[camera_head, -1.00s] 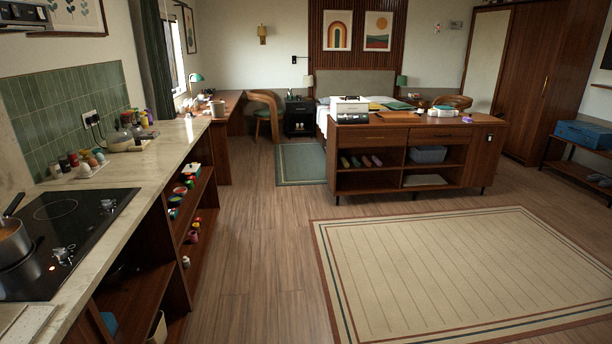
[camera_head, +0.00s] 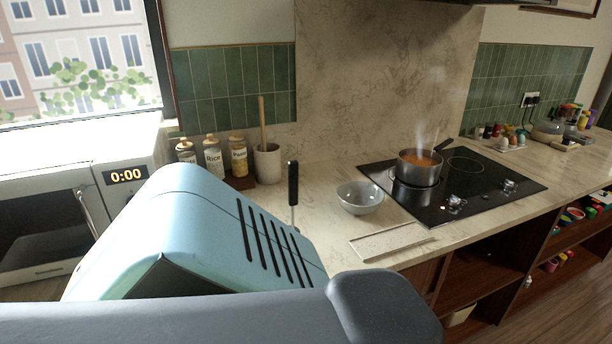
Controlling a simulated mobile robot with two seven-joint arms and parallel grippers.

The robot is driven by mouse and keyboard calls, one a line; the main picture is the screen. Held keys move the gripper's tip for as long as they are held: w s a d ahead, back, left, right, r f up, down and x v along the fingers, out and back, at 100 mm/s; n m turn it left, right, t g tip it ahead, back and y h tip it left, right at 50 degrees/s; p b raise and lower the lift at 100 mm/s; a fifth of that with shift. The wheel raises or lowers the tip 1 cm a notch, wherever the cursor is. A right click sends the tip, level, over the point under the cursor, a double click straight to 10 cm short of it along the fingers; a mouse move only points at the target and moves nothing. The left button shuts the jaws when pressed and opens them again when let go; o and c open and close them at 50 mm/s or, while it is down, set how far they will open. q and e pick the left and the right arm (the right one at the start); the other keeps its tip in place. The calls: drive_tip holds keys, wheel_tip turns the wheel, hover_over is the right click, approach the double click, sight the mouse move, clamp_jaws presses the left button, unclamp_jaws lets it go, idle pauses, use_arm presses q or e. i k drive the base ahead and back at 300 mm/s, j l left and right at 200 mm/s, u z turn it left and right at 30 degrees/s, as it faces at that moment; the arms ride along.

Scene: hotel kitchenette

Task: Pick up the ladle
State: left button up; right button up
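A black handle on a thin metal stem (camera_head: 293,183), likely the ladle, stands upright left of the grey bowl (camera_head: 360,197). Its lower end is hidden behind a light blue slotted casing in the foreground, so I cannot tell what it rests on or whether anything holds it. A steaming metal pot (camera_head: 419,171) with orange liquid sits on the black cooktop (camera_head: 490,192). Neither gripper can be made out in the view.
A microwave (camera_head: 125,178) stands at left. Labelled jars (camera_head: 213,157) and a utensil crock (camera_head: 268,165) with a wooden handle stand at the back. A flat pale tray (camera_head: 388,241) lies near the counter's front edge. Bare marble counter (camera_head: 318,190) surrounds the bowl.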

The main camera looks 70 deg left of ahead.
sight(293, 166)
drive_tip(key=u, duration=2.4)
